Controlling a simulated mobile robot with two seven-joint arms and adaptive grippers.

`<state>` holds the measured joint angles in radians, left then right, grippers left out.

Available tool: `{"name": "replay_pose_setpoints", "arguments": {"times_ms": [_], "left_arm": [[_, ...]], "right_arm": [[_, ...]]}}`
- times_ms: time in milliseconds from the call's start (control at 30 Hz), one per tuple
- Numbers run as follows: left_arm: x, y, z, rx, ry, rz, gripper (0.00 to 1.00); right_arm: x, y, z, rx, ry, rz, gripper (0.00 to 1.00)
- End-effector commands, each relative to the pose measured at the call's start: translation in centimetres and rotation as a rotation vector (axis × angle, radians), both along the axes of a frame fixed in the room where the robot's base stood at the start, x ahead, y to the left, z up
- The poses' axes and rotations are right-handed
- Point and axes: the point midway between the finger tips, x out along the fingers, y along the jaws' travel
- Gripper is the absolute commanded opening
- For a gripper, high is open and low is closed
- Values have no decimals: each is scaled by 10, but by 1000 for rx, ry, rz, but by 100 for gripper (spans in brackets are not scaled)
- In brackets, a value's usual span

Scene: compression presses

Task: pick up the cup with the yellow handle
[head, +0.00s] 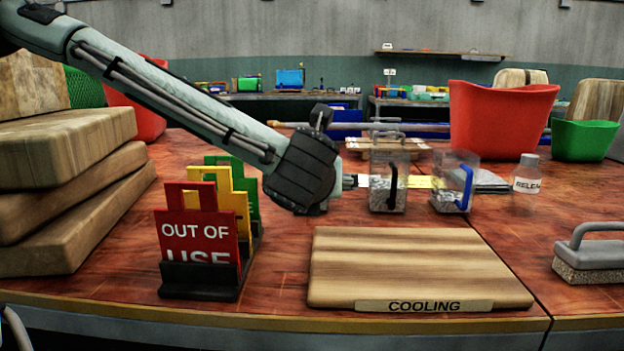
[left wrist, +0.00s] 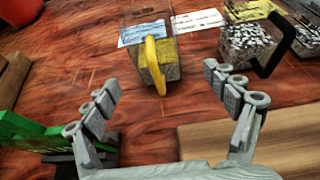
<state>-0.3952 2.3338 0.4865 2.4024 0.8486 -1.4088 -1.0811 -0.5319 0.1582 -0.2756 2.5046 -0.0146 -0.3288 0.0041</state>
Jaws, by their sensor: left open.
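The cup with the yellow handle (left wrist: 172,70) is a clear, box-shaped cup in the upper middle of the left wrist view. Its yellow handle faces my left gripper (left wrist: 163,84), which is open and empty. The handle lies between the lines of the two fingers, just beyond their tips, and I see no contact. In the head view my left gripper (head: 308,172) reaches over the table from the left. It hides this cup there, and its fingers are not clearly visible. My right gripper is not in view.
A cup with a black handle (head: 386,180) and one with a blue handle (head: 455,181) stand to the right. A sign rack (head: 202,280) is front left, beside stacked wooden boards (head: 70,200). The cooling board (head: 420,265) lies front centre. A bottle (head: 526,175) stands farther right.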

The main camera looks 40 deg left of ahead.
Motion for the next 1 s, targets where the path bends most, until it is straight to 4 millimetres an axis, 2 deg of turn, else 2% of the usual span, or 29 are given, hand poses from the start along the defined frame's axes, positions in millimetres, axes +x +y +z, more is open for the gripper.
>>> {"name": "replay_pose_setpoints", "arguments": {"times_ms": [367,600,900,933,1000], "left_arm": [[29,21,-14,-3,1,3,86],[55,40,-25,-1,1,1,86],[60,43,-26,1,-1,-1,86],[60,43,-26,1,-1,-1,85],[60,43,-26,1,-1,-1,76]], "right_arm": [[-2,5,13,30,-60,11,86],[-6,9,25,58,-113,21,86],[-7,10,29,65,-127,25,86],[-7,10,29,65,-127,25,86],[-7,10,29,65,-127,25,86]]}}
